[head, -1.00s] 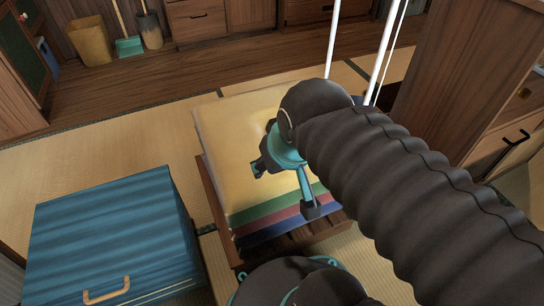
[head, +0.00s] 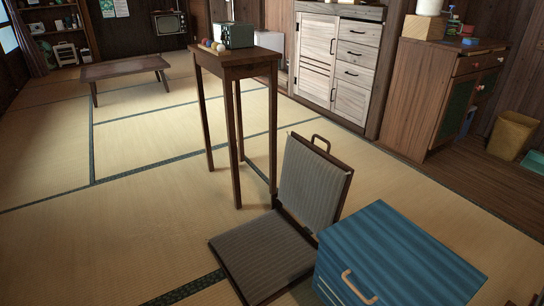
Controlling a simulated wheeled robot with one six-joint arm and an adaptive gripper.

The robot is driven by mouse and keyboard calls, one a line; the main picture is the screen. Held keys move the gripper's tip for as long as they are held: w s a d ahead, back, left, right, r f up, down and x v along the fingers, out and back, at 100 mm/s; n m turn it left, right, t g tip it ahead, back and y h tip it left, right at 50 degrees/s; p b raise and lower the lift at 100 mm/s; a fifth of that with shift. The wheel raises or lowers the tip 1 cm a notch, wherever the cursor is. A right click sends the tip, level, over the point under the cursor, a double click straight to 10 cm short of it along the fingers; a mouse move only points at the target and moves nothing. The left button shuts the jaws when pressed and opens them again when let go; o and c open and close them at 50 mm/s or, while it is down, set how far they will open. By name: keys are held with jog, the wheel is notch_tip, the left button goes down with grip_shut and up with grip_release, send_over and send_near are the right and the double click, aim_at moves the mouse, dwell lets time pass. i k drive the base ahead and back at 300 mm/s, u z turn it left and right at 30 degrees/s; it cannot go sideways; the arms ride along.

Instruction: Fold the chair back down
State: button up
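The floor chair has a grey ribbed seat (head: 262,255) lying flat on the tatami and a grey ribbed back (head: 312,182) standing up, leaning slightly away from the seat. The chair's lower right corner is partly hidden behind a blue box. My gripper and arm are outside the head view now.
The blue box (head: 405,250) with a tan handle stands right against the chair's right side. A tall narrow wooden table (head: 237,66) stands just behind the chair. A low table (head: 124,68) is at the far left. Tatami left of the chair is clear.

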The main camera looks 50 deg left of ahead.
aim_at(314, 185)
jog(key=u, duration=0.85)
jog(key=k, duration=1.1)
jog(key=u, duration=1.35)
jog(key=i, duration=1.1)
jog(key=z, duration=0.8)
jog(key=i, duration=0.3)
jog(key=z, duration=0.3)
jog(key=k, duration=0.45)
jog(key=u, duration=0.6)
jog(key=i, duration=1.35)
jog(key=z, duration=0.55)
